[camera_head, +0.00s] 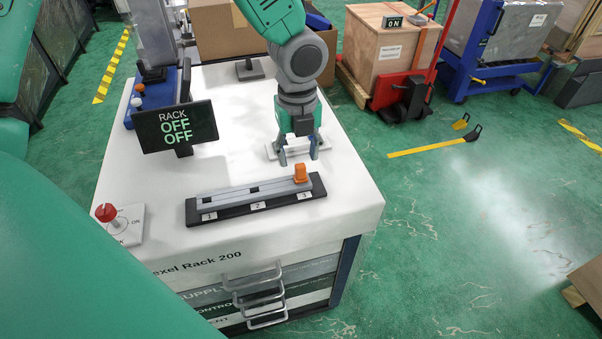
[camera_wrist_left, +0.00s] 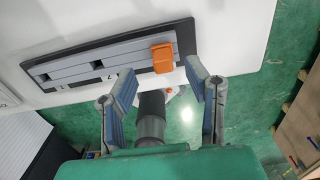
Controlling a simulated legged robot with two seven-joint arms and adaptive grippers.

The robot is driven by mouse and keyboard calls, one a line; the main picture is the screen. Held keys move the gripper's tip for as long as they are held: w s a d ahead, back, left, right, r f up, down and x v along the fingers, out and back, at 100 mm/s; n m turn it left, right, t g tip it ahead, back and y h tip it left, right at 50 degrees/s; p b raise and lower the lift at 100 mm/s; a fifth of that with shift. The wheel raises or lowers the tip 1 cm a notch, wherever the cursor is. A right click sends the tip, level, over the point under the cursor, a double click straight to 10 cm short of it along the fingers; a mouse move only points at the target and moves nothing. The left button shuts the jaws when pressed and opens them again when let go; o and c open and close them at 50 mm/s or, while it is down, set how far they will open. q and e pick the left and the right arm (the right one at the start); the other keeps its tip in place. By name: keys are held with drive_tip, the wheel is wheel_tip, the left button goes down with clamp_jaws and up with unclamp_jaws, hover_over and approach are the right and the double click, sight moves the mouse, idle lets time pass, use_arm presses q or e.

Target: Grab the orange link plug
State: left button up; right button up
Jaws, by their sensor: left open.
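The orange link plug (camera_head: 300,172) stands upright at the right end of a grey rail, above the label 3. The rail sits on a black base (camera_head: 318,187) on the white cabinet top. The plug also shows in the left wrist view (camera_wrist_left: 162,58). My left gripper (camera_head: 298,156) is open and empty, just behind the plug in the head view. In the left wrist view its fingertips (camera_wrist_left: 160,80) are spread to either side of the plug's line, apart from it. My right gripper is not in view.
A black display (camera_head: 176,127) reading RACK OFF OFF stands on the cabinet top (camera_head: 345,200). A red knob (camera_head: 106,212) is at the front left. Dark slots show in the rail near labels 1 and 2. Crates and carts stand on the green floor behind.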

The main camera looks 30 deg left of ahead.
sight(299, 164)
use_arm(q)
wheel_tip(299, 164, down, 4)
drive_tip(key=shift+a+f, duration=0.1)
drive_tip(key=shift+a, duration=0.05)
drive_tip(key=shift+d, duration=0.7)
clamp_jaws()
drive_tip(key=shift+a, duration=0.5)
